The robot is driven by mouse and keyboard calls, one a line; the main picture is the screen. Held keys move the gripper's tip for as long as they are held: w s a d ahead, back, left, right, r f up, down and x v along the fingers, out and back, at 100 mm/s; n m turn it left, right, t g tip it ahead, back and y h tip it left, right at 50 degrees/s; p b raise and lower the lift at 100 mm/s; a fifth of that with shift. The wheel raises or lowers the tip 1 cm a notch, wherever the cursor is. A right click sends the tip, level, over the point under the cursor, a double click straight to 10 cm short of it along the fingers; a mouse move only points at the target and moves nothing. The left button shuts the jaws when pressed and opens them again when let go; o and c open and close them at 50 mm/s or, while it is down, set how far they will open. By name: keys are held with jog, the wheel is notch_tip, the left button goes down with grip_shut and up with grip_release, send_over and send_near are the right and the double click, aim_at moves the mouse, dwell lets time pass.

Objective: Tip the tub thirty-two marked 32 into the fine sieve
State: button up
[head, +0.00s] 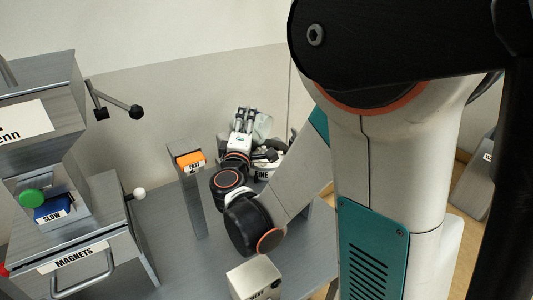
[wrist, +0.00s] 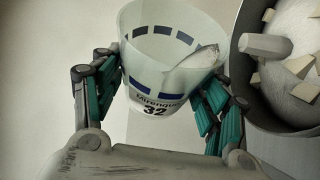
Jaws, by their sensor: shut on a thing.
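The tub thirty-two (wrist: 158,88) is a translucent white cup with blue marks and a printed 32. It sits between the teal-padded fingers of my gripper (wrist: 163,75), which is shut on it. I look partly into its open mouth; a pale patch shows at the right of the rim. In the head view my gripper (head: 243,122) is beyond the arm, with the pale tub (head: 263,126) beside it. Below them is a pale vessel whose label ends in INE, apparently the fine sieve (head: 266,157); my arm partly hides it.
In the wrist view a dark-rimmed round vessel (wrist: 243,75) with tan chunks stands close at right. In the head view a post with an orange FAST block (head: 190,160), a blue SLOW block (head: 55,210) and a MAGNETS drawer (head: 80,258) stand left. A small box (head: 254,278) is in front.

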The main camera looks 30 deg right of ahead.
jog(key=shift+s+d+r+m+t+b, duration=0.15)
jog(key=shift+s+m+b, duration=0.05)
jog(key=shift+m, duration=0.3)
jog(key=shift+s+d+r+m+t+b, duration=0.1)
jog(key=shift+s+r+m+t+b, duration=0.1)
jog(key=shift+m, duration=0.3)
dwell(0.5)
jog(key=shift+w+a+f+n+p, duration=0.15)
jog(key=shift+w+n+p, duration=0.15)
jog(key=shift+n, duration=0.25)
jog(key=shift+w+a+f+n+p, duration=0.1)
jog(key=shift+w+a+n+p, duration=0.15)
jog(key=shift+n, duration=0.3)
jog(key=shift+w+f+n+g+y+p, duration=0.15)
jog(key=shift+f+n+g+y+p, duration=0.15)
jog(key=shift+f+n+g, duration=0.35)
jog(key=shift+a+r+n, duration=0.1)
jog(key=shift+r+n, duration=0.05)
jog(key=shift+n, duration=0.1)
